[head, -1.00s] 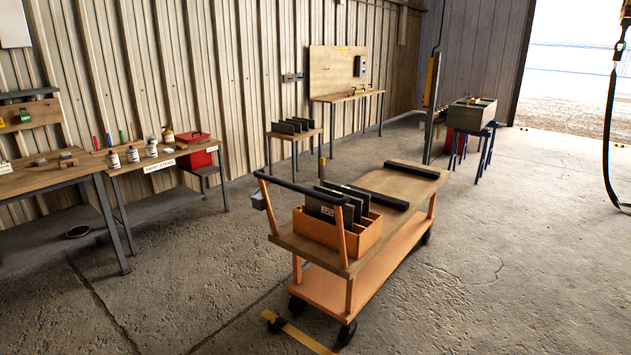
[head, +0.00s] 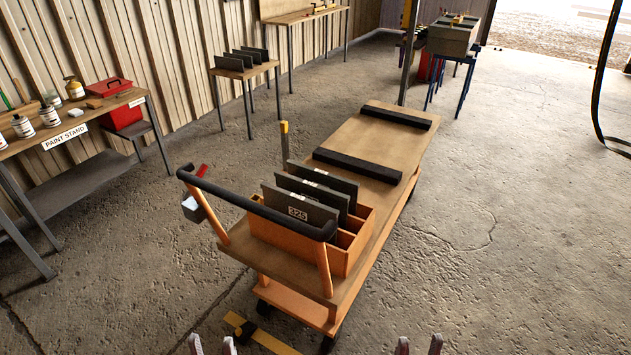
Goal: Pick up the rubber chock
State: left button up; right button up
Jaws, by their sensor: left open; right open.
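The cart (head: 390,150) carries an orange slotted box (head: 338,258) with dark panels and two black strips. A grey holder (head: 194,210) with a red part hangs by its handle. A paint stand (head: 100,118) is at left.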

aim_at(243, 333)
jog(key=u, duration=0.7)
jog(key=i+j+z, duration=0.2)
jog(key=i+j, duration=0.2)
jog(key=j, duration=0.2)
jog(key=i+j+z, duration=0.1)
jog(key=j, duration=0.2)
jog(key=i+j+z, duration=0.1)
jog(key=i+j, duration=0.3)
jog(key=j, duration=0.3)
jog(key=i+j+z, duration=0.15)
jog(key=j, duration=0.2)
